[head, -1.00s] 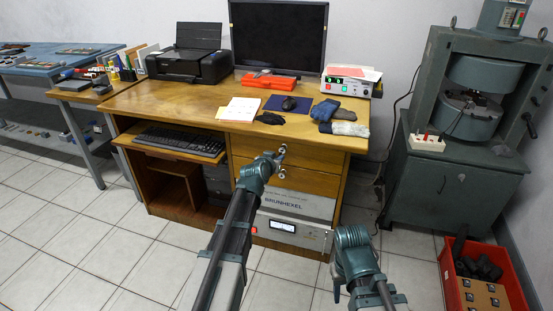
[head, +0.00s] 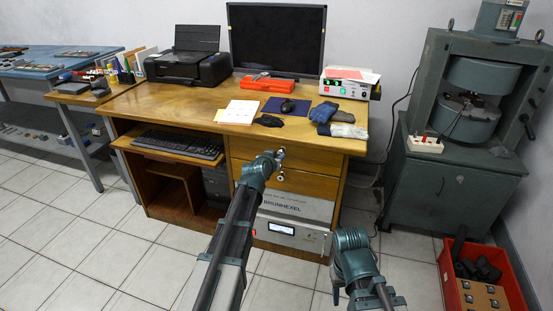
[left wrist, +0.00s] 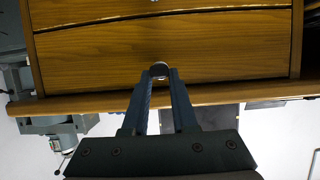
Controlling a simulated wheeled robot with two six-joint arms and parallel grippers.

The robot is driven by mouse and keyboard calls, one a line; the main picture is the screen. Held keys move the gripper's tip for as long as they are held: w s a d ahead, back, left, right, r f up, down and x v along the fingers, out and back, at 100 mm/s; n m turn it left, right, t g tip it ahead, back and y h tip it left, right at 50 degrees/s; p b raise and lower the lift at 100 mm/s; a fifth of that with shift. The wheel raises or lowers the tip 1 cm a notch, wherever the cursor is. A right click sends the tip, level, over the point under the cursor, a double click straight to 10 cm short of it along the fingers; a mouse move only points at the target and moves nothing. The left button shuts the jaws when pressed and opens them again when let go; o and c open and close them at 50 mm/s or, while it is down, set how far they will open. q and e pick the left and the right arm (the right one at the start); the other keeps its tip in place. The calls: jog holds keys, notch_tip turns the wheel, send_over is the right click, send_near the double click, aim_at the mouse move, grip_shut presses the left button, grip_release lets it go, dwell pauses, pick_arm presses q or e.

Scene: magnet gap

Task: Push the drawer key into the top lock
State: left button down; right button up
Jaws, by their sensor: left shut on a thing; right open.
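My left gripper (head: 274,160) reaches up to the top drawer front (head: 245,146) of the wooden desk. In the left wrist view its two fingers (left wrist: 160,76) are shut on the small grey, rounded drawer key (left wrist: 159,70). A lower round lock (head: 278,177) shows on the second drawer. My right gripper (head: 338,287) hangs low, away from the desk, its fingers barely visible.
Gloves (head: 335,115), papers (head: 238,112) and a mouse (head: 288,106) lie on the desktop. A keyboard (head: 178,142) sits on the pull-out shelf at left. A grey press (head: 455,180) and a red crate (head: 510,275) stand at right. The floor before the desk is clear.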

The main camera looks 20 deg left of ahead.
pick_arm(q)
jog(key=shift+w, duration=0.45)
jog(key=c, duration=0.6)
grip_release()
jog(key=shift+s, duration=0.15)
jog(key=p+v, duration=0.5)
jog(key=v, duration=0.8)
jog(key=shift+s+r, duration=0.2)
